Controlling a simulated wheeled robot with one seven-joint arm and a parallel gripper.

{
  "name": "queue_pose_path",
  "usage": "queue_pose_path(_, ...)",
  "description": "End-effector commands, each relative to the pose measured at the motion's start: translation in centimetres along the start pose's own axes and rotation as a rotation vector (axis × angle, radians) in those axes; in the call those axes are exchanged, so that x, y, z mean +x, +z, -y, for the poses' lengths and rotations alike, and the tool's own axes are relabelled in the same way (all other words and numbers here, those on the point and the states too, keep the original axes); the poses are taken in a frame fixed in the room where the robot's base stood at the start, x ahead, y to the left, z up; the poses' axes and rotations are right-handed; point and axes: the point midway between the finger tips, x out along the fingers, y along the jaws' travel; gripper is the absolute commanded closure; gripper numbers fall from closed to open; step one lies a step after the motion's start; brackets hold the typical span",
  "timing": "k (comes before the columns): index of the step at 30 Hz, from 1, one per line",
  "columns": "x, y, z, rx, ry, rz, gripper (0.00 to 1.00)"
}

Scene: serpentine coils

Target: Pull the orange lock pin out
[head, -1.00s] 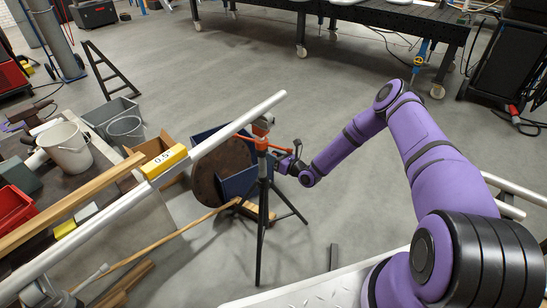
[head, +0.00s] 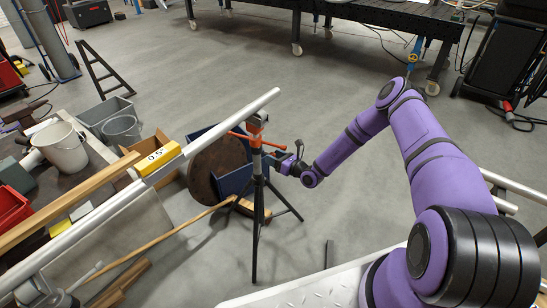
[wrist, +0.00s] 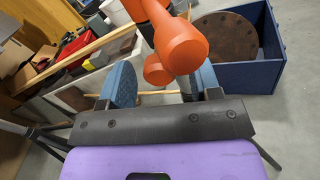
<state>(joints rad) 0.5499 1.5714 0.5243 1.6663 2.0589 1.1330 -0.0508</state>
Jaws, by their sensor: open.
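An orange rod (head: 241,135) crosses the stand just below the head. In the wrist view a large orange rounded knob (wrist: 181,46) stands close to the camera, and a smaller orange knob (wrist: 155,72) shows lower, in the gap between my fingers. I cannot tell which part is the lock pin. My gripper (head: 283,161) is beside the stand on its right. In the wrist view its blue-padded fingers (wrist: 163,82) are spread apart, with no visible grip on the orange parts.
A blue box (wrist: 250,75) with a rusty round plate (wrist: 225,38) sits on the floor behind the stand. A bench with buckets (head: 65,148) and bins stands at left.

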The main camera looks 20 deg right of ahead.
Motion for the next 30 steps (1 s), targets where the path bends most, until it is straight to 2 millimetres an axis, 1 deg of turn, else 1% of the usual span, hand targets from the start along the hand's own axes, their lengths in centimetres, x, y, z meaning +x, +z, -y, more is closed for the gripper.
queue_pose_path(9,-5.7,0.0,0.1,0.001,-0.002,-0.001,0.43)
queue_pose_path(15,-8.7,0.0,0.1,0.0,-0.002,0.0,0.43)
queue_pose_path(18,-9.6,0.0,0.1,0.0,-0.002,-0.001,0.43)
queue_pose_path(21,-10.1,0.0,0.0,0.0,-0.001,-0.001,0.43)
queue_pose_path(30,-10.1,0.0,0.0,0.0,-0.001,-0.001,0.43)
